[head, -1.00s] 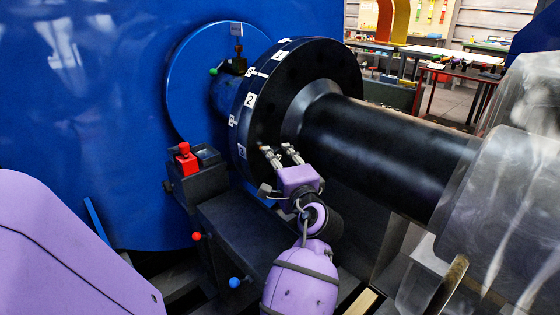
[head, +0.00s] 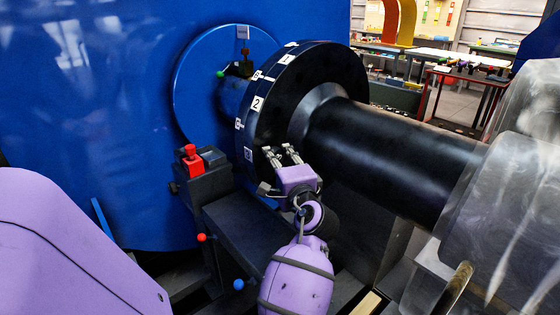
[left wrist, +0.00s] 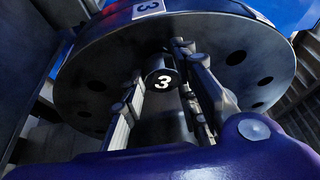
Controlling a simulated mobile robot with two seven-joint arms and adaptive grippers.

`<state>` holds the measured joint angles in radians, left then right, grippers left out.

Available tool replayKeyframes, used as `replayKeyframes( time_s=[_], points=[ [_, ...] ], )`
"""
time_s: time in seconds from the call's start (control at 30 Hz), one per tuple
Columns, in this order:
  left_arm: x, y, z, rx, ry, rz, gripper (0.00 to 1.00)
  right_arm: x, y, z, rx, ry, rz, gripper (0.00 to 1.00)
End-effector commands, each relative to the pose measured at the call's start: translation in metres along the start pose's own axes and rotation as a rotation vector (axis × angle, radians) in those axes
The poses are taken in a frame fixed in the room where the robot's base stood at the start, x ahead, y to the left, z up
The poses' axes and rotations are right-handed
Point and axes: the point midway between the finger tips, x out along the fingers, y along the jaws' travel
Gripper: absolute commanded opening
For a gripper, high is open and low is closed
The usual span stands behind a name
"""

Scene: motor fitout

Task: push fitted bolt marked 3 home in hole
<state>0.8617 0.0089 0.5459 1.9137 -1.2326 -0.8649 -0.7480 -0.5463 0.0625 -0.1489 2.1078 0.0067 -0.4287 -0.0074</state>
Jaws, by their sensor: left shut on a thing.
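The bolt marked 3 (left wrist: 163,82) shows in the left wrist view as a dark round head with a white 3, close against the black flange face (left wrist: 205,62). My left gripper (left wrist: 158,75) has its fingers on either side of the bolt and is shut on it. In the head view my left gripper (head: 281,155) is at the lower part of the black flange (head: 318,72), beside the shaft. The bolt's shank and its depth in the hole are hidden. My right gripper is not in view.
The black shaft (head: 390,155) runs right from the flange to a translucent guard (head: 470,225). A red and black block (head: 192,160) stands left of my left gripper. The blue housing (head: 100,110) fills the left background. Empty holes (left wrist: 235,57) show in the flange.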

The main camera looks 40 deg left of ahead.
Motion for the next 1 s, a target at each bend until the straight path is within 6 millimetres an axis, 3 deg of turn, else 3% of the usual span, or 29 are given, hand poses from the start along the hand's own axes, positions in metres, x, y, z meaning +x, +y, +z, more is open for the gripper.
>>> replayKeyframes(
  time_s=[0.4, 0.43, 0.57, 0.87, 1.0],
  points=[
    [0.009, -0.003, 0.004, 0.000, -0.001, -0.006, 0.00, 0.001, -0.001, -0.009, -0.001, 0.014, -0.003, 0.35],
    [0.009, -0.003, 0.004, 0.000, 0.000, -0.006, 0.32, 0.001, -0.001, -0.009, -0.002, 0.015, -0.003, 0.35],
    [0.009, -0.002, 0.004, 0.000, -0.001, -0.005, 0.49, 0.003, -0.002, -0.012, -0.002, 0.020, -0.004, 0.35],
    [0.008, 0.003, 0.004, 0.001, -0.001, 0.005, 0.50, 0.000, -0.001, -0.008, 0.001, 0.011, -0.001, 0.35],
    [-0.001, 0.002, 0.003, 0.001, 0.001, 0.004, 0.50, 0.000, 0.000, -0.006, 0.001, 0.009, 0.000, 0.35]
  ],
)
